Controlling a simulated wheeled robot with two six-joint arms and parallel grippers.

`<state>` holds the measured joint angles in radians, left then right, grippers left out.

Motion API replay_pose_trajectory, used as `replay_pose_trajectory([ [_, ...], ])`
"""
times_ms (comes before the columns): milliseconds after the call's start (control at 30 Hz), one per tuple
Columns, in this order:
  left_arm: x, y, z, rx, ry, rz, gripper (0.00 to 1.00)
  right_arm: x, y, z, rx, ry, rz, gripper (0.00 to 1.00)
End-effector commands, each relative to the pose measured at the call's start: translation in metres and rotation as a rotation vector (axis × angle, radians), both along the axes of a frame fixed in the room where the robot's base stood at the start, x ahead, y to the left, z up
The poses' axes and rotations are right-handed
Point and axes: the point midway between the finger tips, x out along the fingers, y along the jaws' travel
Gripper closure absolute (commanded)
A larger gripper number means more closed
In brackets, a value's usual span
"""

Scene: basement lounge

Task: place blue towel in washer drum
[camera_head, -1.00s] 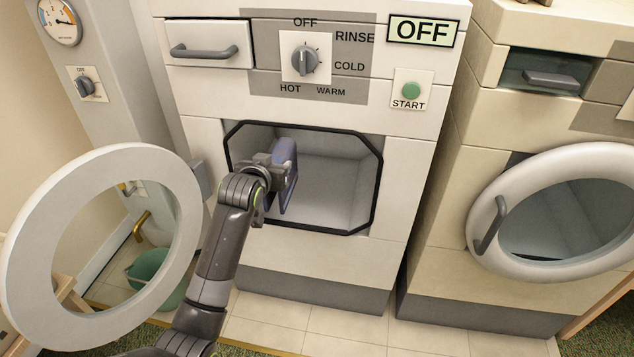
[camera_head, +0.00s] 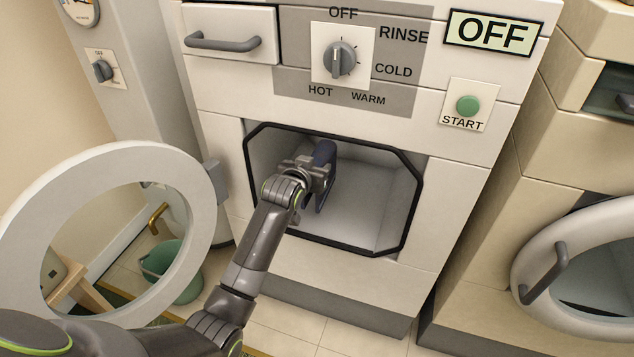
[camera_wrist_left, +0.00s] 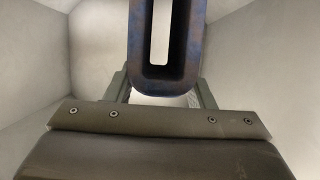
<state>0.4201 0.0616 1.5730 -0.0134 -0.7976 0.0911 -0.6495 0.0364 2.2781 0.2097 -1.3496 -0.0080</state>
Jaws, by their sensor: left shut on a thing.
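The blue towel (camera_head: 323,164) is held by my left gripper (camera_head: 318,172) inside the opening of the washer drum (camera_head: 375,190). In the left wrist view the towel (camera_wrist_left: 188,70) appears as a dark blue folded loop between the fingers of the gripper (camera_wrist_left: 164,90), with pale drum walls around it. The gripper is shut on the towel, and its arm reaches in from the lower left. The towel hangs upright near the left part of the opening. Its lower end is partly hidden by the wrist. My right gripper is out of view.
The round washer door (camera_head: 180,240) stands open at the left, beside my arm. The black opening rim (camera_head: 412,200) surrounds the drum mouth. A second machine with a round door (camera_head: 528,262) stands at the right. A green bucket (camera_head: 178,268) is behind the open door.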

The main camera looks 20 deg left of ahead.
Motion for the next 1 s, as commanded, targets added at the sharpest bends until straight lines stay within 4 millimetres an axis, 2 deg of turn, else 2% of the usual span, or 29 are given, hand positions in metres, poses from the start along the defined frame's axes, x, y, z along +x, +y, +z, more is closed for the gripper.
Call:
replay_pose_trajectory([
  [300, -0.001, 0.0, -0.038, 0.0, 0.001, 0.0, 0.91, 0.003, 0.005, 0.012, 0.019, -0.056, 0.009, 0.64],
  [733, 0.0, 0.0, -0.042, 0.0, -0.002, 0.0, 0.91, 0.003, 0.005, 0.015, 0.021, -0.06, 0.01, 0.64],
  [767, 0.0, 0.0, -0.042, 0.0, -0.001, 0.0, 0.47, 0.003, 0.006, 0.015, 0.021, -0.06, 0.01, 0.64],
  [900, 0.0, 0.0, -0.042, 0.0, 0.0, 0.0, 0.3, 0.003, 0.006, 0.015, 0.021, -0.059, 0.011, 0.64],
  [1000, 0.0, 0.0, -0.042, 0.0, 0.0, 0.0, 0.3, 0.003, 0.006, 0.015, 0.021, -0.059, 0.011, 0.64],
])
